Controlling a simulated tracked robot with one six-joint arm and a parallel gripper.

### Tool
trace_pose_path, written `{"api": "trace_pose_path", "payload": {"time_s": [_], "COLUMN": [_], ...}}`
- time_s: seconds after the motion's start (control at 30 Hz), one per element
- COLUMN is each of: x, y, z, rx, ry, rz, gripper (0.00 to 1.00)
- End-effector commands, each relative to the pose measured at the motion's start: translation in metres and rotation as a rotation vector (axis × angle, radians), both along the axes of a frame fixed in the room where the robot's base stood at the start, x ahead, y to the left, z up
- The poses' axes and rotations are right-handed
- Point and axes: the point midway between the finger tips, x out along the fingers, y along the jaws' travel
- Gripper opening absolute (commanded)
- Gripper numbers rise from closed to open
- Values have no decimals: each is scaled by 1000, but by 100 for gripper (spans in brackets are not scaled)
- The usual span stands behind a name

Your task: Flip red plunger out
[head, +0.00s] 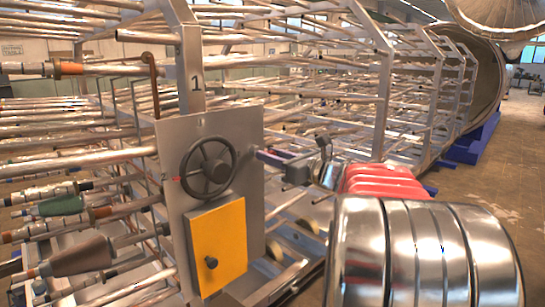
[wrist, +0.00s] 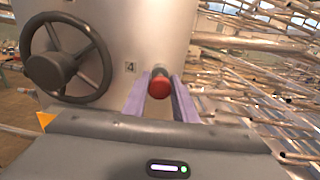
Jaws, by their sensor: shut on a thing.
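The red plunger (wrist: 159,87) shows its round red end toward me in the wrist view, with a short grey stem behind it at the panel's edge. My gripper (wrist: 160,78) has its two purple fingers on either side of the plunger, shut on it. In the head view my gripper (head: 260,154) reaches the right edge of the grey panel (head: 248,130). The plunger is hidden there. How far it stands out from the panel is hard to tell.
A dark handwheel (head: 208,167) is on the panel, left of the plunger in the wrist view (wrist: 67,62). Below it is a yellow door (head: 218,245) with a black knob. A metal tube rack (head: 385,90) fills the space behind. Open floor (head: 515,150) lies at right.

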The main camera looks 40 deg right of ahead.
Motion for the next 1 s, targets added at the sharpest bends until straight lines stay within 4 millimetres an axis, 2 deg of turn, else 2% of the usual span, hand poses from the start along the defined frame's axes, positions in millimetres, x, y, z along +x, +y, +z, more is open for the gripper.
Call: {"api": "trace_pose_path", "payload": {"time_s": [0.03,0.07,0.3,0.67,0.83,1.0], "x": [-1,-1,0,-4,-19,-45], "y": [-1,-1,0,-1,-3,-5], "z": [-2,-2,-1,-1,0,-1], "rx": [1,1,1,1,0,0], "ry": [4,4,2,2,1,2], "rz": [-1,-1,1,-1,-2,-2], "gripper": [0,26,43,44,44,44]}}
